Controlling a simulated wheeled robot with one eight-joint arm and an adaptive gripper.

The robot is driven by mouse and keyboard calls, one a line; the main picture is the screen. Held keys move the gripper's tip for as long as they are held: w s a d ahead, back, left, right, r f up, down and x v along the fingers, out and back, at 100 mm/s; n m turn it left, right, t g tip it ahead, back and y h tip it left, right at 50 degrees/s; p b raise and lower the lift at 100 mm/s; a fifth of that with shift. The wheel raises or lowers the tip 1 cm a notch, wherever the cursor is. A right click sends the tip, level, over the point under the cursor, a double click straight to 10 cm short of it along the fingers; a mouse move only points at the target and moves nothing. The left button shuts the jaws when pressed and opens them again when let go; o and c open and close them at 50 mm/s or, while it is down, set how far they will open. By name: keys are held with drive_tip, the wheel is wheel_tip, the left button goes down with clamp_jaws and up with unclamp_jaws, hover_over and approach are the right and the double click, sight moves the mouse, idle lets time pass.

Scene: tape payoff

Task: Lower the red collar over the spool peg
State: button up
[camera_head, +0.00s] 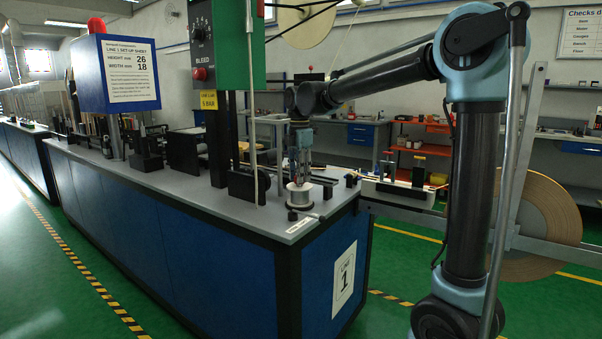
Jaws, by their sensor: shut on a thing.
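My gripper (299,178) points straight down near the front right corner of the long bench. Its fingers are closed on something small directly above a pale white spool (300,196). I cannot make out any red collar between the fingers; at this size the held thing is hidden or too small to tell. The spool stands upright on a dark base at the bench edge. The spool peg is not distinguishable; the fingertips and the spool cover that spot. Whether the held thing touches the peg or spool cannot be told.
A green control box (227,45) hangs left of my gripper. A black block (248,187) stands left of the spool, with a thin pale rod beside it. Dark rails lie to the right. A large brown tape reel (545,225) stands off the bench's right end.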

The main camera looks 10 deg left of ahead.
drive_tip(key=shift+f, duration=0.2)
drive_tip(key=o, duration=1.1)
drive_tip(key=shift+o, duration=0.2)
drive_tip(key=shift+r, duration=0.1)
wheel_tip(320, 180, up, 12)
